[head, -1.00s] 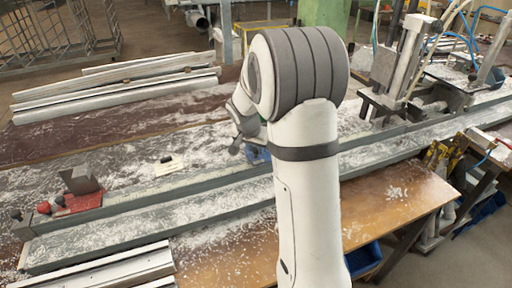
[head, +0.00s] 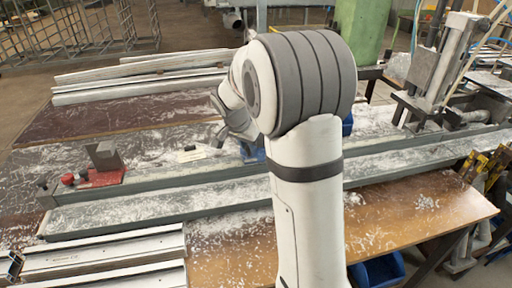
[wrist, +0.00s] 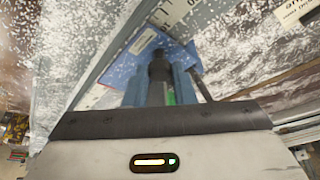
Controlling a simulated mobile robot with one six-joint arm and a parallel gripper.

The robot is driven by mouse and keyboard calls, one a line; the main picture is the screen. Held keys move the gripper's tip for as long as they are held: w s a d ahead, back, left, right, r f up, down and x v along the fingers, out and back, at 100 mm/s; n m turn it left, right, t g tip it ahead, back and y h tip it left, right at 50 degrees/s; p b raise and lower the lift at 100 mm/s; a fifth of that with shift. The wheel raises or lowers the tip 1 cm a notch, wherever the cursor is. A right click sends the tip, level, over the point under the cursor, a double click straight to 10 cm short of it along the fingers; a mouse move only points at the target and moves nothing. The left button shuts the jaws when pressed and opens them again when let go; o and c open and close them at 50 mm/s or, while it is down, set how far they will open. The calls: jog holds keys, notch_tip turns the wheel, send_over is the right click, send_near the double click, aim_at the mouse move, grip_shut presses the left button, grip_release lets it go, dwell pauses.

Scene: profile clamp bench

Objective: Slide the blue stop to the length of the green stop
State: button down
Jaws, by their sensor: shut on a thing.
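The blue stop (head: 252,150) is on the long grey rail, mostly behind my arm in the head view. In the wrist view its blue plate (wrist: 145,42) lies tilted just beyond the fingers. My gripper (wrist: 160,75) is shut on the stop, around a dark upright part at its middle. A small green patch (wrist: 171,97) shows low between the fingers; I cannot tell whether it belongs to the green stop. The green stop is not clearly visible in the head view, where my arm hides part of the rail.
A red clamp with a grey block (head: 104,165) sits at the rail's left end. A metal machine (head: 430,75) stands at the right. White profiles (head: 140,80) lie at the back. White shavings cover the bench.

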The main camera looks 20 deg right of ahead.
jog(key=c, duration=1.2)
grip_release()
jog(key=shift+d, duration=0.2)
jog(key=shift+c, duration=0.2)
jog(key=v, duration=0.8)
